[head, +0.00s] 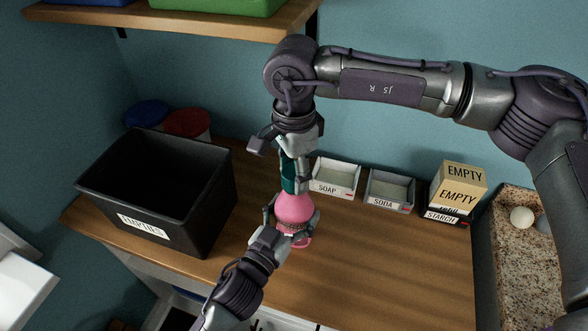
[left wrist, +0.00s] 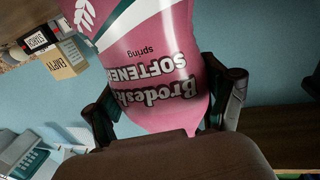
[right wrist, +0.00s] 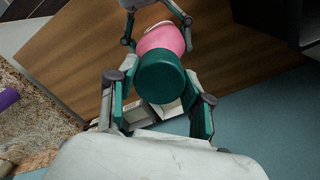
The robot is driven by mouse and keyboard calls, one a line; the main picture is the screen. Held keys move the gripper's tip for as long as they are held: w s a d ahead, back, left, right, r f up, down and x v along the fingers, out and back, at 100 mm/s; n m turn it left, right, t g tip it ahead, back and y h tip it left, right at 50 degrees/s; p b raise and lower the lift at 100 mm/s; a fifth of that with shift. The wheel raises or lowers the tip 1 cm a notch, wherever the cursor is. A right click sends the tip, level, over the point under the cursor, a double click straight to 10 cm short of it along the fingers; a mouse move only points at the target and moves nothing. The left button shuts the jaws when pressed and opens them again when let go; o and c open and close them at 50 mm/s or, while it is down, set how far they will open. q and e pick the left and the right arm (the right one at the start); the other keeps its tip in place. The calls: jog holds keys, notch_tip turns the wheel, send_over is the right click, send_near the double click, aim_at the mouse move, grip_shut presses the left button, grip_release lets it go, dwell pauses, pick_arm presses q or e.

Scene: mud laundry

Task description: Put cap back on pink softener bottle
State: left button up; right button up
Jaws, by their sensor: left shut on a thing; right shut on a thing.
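The pink softener bottle (head: 295,208) stands on the wooden counter, and its printed label shows in the left wrist view (left wrist: 165,75). My left gripper (head: 290,226) is shut around the bottle's body from the front. The teal cap (head: 289,172) is above the bottle's top, and in the right wrist view (right wrist: 162,80) it hides the neck. My right gripper (head: 290,160) comes from above, with its fingers on both sides of the cap, shut on it. The cap and bottle look in line; whether the cap is seated on the neck cannot be told.
A black bin (head: 190,215) labelled EMPTIES stands left on the counter. Small trays marked SOAP (head: 336,190) and SODA (head: 390,205) and boxes marked EMPTY (head: 458,195) line the back. A shelf (head: 180,24) hangs above. The front right counter is clear.

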jog(key=shift+f, duration=0.55)
